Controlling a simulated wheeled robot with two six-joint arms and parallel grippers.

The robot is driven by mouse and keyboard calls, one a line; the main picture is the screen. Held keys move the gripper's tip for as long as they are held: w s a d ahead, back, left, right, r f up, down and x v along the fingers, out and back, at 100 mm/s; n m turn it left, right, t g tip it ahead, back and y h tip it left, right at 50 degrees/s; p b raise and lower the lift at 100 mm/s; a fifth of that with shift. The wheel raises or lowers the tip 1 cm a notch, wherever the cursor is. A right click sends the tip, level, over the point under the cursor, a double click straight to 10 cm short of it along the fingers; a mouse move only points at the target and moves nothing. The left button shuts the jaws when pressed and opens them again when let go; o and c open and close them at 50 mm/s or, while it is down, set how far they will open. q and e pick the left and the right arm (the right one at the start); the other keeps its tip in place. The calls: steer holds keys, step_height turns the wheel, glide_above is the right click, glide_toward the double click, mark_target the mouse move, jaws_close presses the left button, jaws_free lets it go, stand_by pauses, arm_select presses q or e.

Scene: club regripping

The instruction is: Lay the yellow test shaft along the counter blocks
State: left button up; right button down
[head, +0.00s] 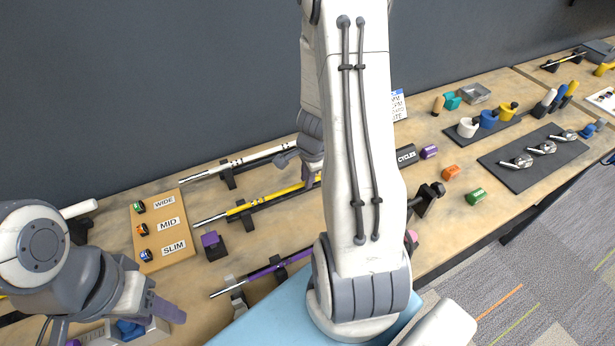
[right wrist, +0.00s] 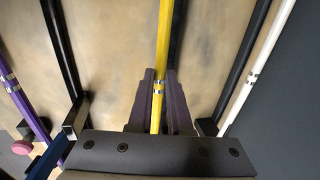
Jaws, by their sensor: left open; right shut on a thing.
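The yellow test shaft (head: 243,208) lies lengthwise on the counter between a white shaft and a purple shaft, near a black block (head: 247,222). I cannot tell whether it rests on the block. My right gripper (head: 311,180) is shut on its right part, partly hidden behind my arm. In the right wrist view the yellow shaft (right wrist: 165,40) runs between the two fingers of the right gripper (right wrist: 160,80), with a silver band between them. My left gripper (head: 163,308) is open and empty at the lower left, away from the shaft.
The white shaft (head: 255,157) is behind and the purple shaft (head: 250,275) in front. A wooden board (head: 150,210) labelled WIDE, MID and SLIM stands at left, beside a purple block (head: 213,246). Coloured blocks and a dark mat (head: 530,172) with metal heads are at right.

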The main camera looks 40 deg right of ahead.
steer(key=shift+f, duration=0.3)
steer(key=c, duration=0.8)
jaws_free()
steer(key=shift+o, duration=0.2)
steer(key=shift+r, duration=0.15)
step_height(320, 180, up, 10)
steer(key=s+p, duration=0.2)
steer(key=p, duration=0.4)
steer(key=shift+a+p, duration=0.25)
steer(key=shift+p, duration=0.15)
